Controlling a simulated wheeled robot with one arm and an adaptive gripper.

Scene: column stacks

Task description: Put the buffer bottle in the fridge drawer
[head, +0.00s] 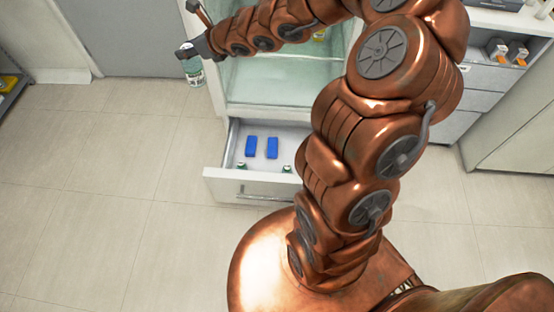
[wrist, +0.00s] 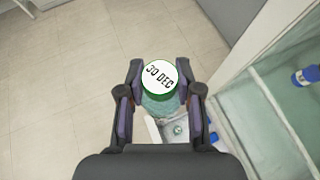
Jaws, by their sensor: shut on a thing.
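The buffer bottle (wrist: 160,80) has a white lid marked "30 DEC" with a green rim, and a pale translucent body. My gripper (wrist: 161,96) is shut on it, with one finger on each side. In the head view the bottle (head: 195,76) hangs under my gripper (head: 192,54), left of the fridge. The fridge drawer (head: 213,186) is pulled open below the fridge compartment. It holds two blue blocks and small green-topped items near its front. My arm hides the drawer's right part. In the wrist view part of the drawer (wrist: 152,128) shows below the bottle.
The fridge compartment (head: 270,82) stands open above the drawer, with a glass shelf. A blue-capped bottle (wrist: 305,76) is inside it in the wrist view. A grey drawer cabinet (head: 484,78) is at right. The floor (head: 100,180) at left is clear.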

